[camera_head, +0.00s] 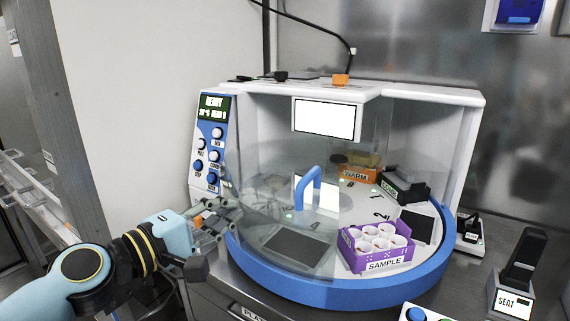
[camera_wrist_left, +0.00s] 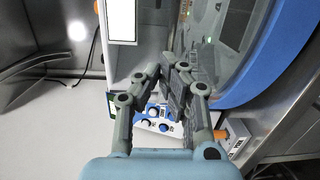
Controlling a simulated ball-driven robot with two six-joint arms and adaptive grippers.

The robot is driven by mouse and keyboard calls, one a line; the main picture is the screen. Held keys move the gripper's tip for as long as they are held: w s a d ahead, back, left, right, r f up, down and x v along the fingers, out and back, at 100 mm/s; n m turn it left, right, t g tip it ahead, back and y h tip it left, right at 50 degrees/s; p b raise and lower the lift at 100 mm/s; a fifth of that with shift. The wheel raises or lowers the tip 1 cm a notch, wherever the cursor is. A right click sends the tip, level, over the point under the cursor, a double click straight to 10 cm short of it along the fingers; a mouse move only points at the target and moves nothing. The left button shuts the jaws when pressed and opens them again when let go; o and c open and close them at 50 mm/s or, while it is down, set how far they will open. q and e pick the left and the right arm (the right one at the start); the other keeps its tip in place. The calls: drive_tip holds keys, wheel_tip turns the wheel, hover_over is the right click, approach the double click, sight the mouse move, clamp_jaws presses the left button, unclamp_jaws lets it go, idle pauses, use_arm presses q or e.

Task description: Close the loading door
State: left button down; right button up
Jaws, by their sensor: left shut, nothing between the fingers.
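The loading door is a clear curved panel (camera_head: 268,205) with a blue arched handle (camera_head: 308,187), on the front left of a white machine with a blue base rim (camera_head: 330,290). The right front of the machine is open, with the purple sample rack (camera_head: 378,249) showing inside. My left gripper (camera_head: 228,212) is shut and empty at the left edge of the machine, left of the handle. In the left wrist view its fingers (camera_wrist_left: 172,82) are near the clear panel (camera_wrist_left: 205,45); I cannot tell whether they touch it. My right gripper is not in view.
The machine's control panel (camera_head: 209,145) stands just behind my left gripper. Inside are an orange block (camera_head: 360,172) and a dark block (camera_head: 402,187). A black device on a stand marked SEAT (camera_head: 515,285) is at the right. A wall (camera_head: 140,120) bounds the left.

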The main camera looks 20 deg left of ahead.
sight(286, 196)
use_arm(q)
drive_tip(key=shift+m+h, duration=0.3)
drive_tip(key=shift+h, duration=0.1)
drive_tip(key=w+d+r, duration=0.1)
drive_tip(key=w, duration=0.2)
drive_tip(key=w+d+r+p, duration=0.1)
drive_tip(key=w, duration=0.2)
drive_tip(key=w+d+r+p, duration=0.1)
drive_tip(key=w+r, duration=0.1)
drive_tip(key=w, duration=0.1)
drive_tip(key=shift+d, duration=0.25)
drive_tip(key=d+p, duration=0.1)
drive_tip(key=d, duration=0.2)
drive_tip(key=shift+w+d+r+p, duration=0.1)
drive_tip(key=shift+w+p, duration=0.05)
drive_tip(key=shift+p, duration=0.25)
drive_tip(key=shift+d, duration=0.5)
drive_tip(key=shift+d, duration=0.1)
